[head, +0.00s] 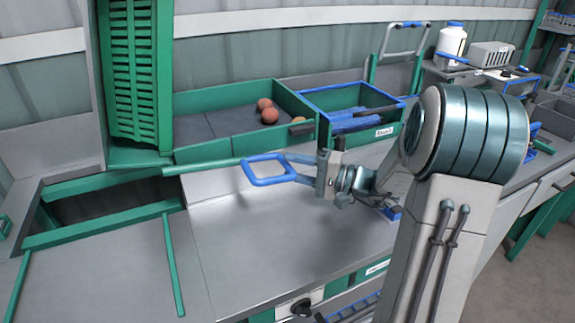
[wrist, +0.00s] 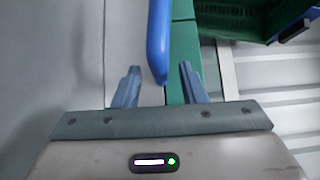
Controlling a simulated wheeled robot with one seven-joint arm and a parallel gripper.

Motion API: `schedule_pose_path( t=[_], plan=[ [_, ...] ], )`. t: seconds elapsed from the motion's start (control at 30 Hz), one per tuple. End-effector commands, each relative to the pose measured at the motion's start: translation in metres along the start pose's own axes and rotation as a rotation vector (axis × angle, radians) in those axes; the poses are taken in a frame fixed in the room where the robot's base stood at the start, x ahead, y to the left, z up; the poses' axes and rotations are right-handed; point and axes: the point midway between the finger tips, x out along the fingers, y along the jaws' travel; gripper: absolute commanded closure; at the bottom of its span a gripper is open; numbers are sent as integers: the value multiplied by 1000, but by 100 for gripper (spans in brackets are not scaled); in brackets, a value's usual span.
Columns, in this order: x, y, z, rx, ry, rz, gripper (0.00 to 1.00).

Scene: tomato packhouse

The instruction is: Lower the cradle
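The cradle (head: 138,160) is a green frame at the left in the head view, raised and tilted up, with a green slatted crate (head: 132,70) standing nearly on end in it. A green bar (head: 205,166) runs right from its foot towards a blue loop handle (head: 252,178). My gripper (head: 288,168) is at the right side of this handle, pointing left, with its fingers apart. In the wrist view the blue handle (wrist: 158,35) reaches down between the open fingers (wrist: 159,68). I cannot tell whether either finger touches it.
A green bin (head: 225,148) with several tomatoes (head: 268,111) stands behind the handle. A blue-rimmed green crate (head: 335,95) is right of it. The grey worktop (head: 240,235) in front is clear. A framed opening (head: 100,205) lies at the left. A white bottle (head: 452,40) stands farther right.

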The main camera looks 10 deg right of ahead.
Motion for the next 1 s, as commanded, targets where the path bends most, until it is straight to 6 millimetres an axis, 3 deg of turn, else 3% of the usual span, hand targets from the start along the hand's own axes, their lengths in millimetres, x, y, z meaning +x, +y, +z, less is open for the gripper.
schedule_pose_path(
  t=[0.2,0.5,0.53,0.67,1.0],
  plan=[
    [20,0,0,0,-1,0,62],
    [23,0,0,0,0,0,62],
    [23,0,0,0,0,0,65],
    [23,0,0,1,0,0,100],
    [19,-4,-2,-10,7,10,100]
  ],
)
